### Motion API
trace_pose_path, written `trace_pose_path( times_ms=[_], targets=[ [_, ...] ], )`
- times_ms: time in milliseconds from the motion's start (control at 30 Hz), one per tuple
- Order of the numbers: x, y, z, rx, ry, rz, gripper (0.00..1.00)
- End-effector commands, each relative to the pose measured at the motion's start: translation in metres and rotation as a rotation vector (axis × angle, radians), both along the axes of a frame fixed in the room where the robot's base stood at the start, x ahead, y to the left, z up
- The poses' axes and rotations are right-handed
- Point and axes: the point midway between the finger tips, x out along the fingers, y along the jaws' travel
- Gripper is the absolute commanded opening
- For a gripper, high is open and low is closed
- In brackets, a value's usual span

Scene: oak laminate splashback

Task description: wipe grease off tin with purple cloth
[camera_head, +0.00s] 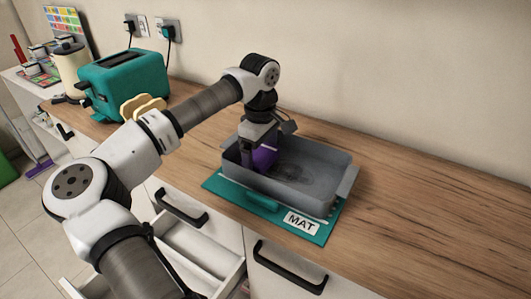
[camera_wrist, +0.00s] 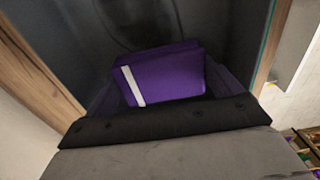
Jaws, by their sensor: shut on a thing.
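The grey tin (camera_head: 325,165) stands on a teal mat (camera_head: 222,190) on the wooden counter. A dark, smudged patch of grease (camera_head: 308,178) shows on its inside floor. My gripper (camera_head: 257,166) reaches down into the left part of the tin and is shut on the folded purple cloth (camera_head: 266,157). In the wrist view the cloth (camera_wrist: 165,75), with a white stripe, sticks out past the gripper over the tin's dark floor (camera_wrist: 215,28). A faint curved mark shows on that floor. I cannot tell whether the cloth touches it.
A teal toaster (camera_head: 125,82) with bread slices (camera_head: 143,106) beside it and a cream kettle (camera_head: 72,70) stand at the back left. An open drawer (camera_head: 205,250) juts out below the counter's front edge. The counter (camera_head: 430,215) right of the mat is clear.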

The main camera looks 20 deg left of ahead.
Motion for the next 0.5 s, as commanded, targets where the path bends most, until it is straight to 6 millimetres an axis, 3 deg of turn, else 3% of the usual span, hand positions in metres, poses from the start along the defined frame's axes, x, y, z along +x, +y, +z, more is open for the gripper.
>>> trace_pose_path(
  times_ms=[200,500],
  targets=[
    [0.001,0.008,-0.001,0.001,0.003,0.002,0.72],
    [-0.001,-0.005,0.001,0.001,0.002,-0.001,0.72]
  ],
)
